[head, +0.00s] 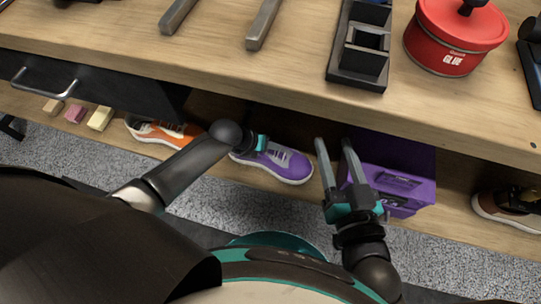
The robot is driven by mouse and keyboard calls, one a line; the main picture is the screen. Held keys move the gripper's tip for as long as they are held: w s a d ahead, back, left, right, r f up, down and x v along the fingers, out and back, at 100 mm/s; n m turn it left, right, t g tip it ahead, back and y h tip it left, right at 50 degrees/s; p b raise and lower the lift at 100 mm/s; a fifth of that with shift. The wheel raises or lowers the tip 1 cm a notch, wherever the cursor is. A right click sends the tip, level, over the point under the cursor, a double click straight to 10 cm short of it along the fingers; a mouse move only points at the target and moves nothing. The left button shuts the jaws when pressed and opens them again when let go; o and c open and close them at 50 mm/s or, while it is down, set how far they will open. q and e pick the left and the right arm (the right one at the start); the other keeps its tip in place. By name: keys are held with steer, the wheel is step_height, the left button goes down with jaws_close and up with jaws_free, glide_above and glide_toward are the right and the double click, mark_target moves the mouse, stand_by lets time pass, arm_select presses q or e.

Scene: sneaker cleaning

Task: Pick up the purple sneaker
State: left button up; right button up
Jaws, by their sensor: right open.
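The purple sneaker (283,160), with a white sole and light laces, lies on the low wooden shelf under the workbench. My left gripper (262,143) is over the sneaker's left part; only a teal bit shows past the dark wrist. Its fingers are hidden, so I cannot tell whether they touch the sneaker or are open. My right gripper (335,142) is open and empty, its two grey fingers pointing up the picture, to the right of the sneaker and in front of a purple box.
The workbench top (300,70) overhangs the shelf. An orange sneaker (158,132) lies left of the purple one. The purple box (398,160) and a brown shoe (508,206) are to the right.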

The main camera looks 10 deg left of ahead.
arm_select(q)
steer(key=c, duration=0.6)
jaws_close()
steer(key=shift+a, duration=0.25)
